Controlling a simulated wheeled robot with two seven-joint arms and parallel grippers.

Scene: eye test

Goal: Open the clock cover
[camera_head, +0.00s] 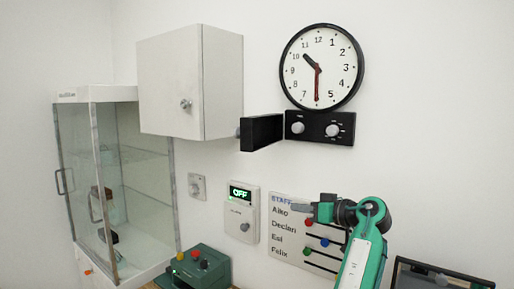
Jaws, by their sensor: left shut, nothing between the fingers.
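My left gripper (301,207) is shut and empty, pointing left. It is below the panel and in front of the staff board, apart from the cover. My right gripper is not in view.
A white wall cabinet (190,84) is left of the cover. A glass display case (68,150) stands at far left. An "OFF" display box (241,213) and a staff board (283,240) are on the wall. A green button box (196,268) is below. The wall right of the clock is bare.

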